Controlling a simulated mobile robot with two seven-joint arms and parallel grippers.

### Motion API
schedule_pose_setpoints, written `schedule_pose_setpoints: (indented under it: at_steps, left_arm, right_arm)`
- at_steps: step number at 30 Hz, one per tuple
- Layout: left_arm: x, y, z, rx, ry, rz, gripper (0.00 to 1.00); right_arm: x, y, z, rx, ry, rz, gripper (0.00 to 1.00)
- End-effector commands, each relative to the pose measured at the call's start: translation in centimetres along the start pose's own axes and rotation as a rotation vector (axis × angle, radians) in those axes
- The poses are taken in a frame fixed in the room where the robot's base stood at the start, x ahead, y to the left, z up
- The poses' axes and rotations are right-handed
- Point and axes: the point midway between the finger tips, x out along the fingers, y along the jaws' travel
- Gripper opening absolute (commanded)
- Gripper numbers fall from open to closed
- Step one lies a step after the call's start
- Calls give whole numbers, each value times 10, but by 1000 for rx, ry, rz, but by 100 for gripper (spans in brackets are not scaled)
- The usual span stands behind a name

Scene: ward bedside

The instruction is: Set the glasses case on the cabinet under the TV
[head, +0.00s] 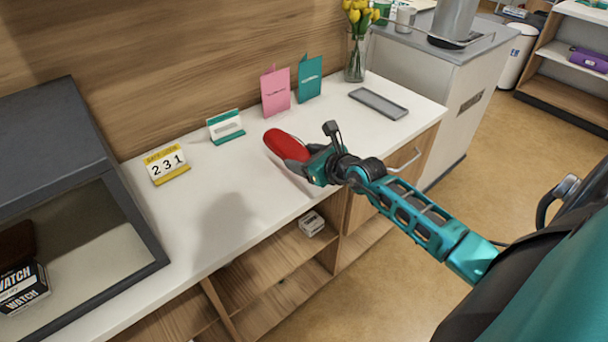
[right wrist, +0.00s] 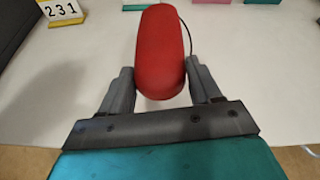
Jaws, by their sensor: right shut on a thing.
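The glasses case, red and rounded, (head: 286,144) is in my right gripper (head: 299,163) over the white top of the cabinet (head: 205,190). In the right wrist view the case (right wrist: 160,50) sits between the two grey fingers of the gripper (right wrist: 160,88), which are shut on its sides. The cabinet top (right wrist: 255,90) shows behind and below it. I cannot tell whether the case touches the top or hangs just above it. My left gripper is not in view. No TV screen is clearly seen; a dark box-like frame (head: 125,205) stands at the left.
A flip calendar (head: 167,165), a small green-and-white card (head: 225,126), pink (head: 275,92) and teal (head: 309,79) cards line the back. A grey tray (head: 378,103) and a tulip vase (head: 355,58) stand right. Bare top lies between the calendar and the front edge.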

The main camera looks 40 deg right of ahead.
Motion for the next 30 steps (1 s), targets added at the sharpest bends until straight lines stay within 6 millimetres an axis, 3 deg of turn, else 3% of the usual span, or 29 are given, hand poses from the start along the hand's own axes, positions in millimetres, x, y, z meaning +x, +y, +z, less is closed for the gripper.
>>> schedule_pose_setpoints:
  at_steps: [11, 24, 25, 30]
  left_arm:
    - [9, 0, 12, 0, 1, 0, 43]
    - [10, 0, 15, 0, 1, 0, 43]
    - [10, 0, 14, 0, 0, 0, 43]
    - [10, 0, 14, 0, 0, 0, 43]
  right_arm:
    - [18, 5, -41, -1, -2, -1, 31]
    - [20, 6, -47, 1, -2, 0, 31]
    - [19, 6, -46, 0, -1, 0, 66]
    - [19, 6, -46, 0, -1, 0, 82]
